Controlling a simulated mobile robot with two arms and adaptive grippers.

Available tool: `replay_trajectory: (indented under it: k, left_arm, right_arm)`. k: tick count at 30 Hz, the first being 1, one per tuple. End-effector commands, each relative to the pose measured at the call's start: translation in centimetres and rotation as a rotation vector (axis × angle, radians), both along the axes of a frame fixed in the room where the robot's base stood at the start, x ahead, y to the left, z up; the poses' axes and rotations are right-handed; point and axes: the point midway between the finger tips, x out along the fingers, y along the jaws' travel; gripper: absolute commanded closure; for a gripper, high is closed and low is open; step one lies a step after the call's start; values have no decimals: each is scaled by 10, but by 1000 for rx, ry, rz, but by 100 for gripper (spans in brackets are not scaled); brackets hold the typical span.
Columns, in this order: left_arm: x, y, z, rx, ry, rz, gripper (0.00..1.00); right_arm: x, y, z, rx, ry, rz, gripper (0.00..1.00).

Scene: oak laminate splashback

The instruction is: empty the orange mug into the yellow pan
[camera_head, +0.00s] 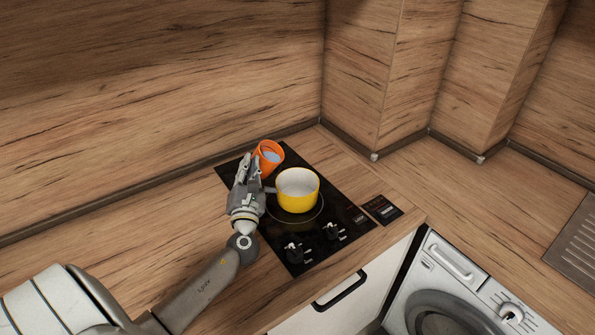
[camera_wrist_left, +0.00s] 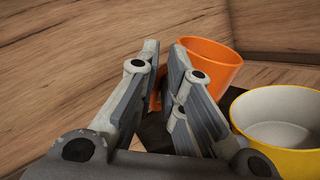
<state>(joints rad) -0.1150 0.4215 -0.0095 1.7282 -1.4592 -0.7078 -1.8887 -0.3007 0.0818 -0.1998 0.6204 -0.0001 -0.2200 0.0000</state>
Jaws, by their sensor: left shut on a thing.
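The orange mug (camera_head: 268,169) is near the back of the black hob, behind the yellow pan. It leans slightly, and something pale blue-white shows inside it. It also appears beyond my fingers in the left wrist view (camera_wrist_left: 215,60). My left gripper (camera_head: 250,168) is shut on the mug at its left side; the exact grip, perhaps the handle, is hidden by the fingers. The yellow pan (camera_head: 298,202) stands upright on the hob, right of my gripper, with a pale inside that looks empty. Its rim and wall also show in the left wrist view (camera_wrist_left: 304,163). My right gripper is not in view.
A wood splashback (camera_head: 160,90) rises close behind the mug. Bare counter (camera_head: 425,180) lies to the right, then a metal drainer (camera_head: 577,245). A washing machine (camera_head: 450,290) stands below.

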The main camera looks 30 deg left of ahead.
Motion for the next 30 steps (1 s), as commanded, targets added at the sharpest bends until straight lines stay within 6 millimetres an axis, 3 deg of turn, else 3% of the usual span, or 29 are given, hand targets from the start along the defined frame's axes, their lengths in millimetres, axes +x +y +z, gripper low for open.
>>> replay_trajectory:
  k: [30]
  left_arm:
    - [4, -13, 11, 136, 31, 1, 100]
  right_arm:
    - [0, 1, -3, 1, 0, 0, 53]
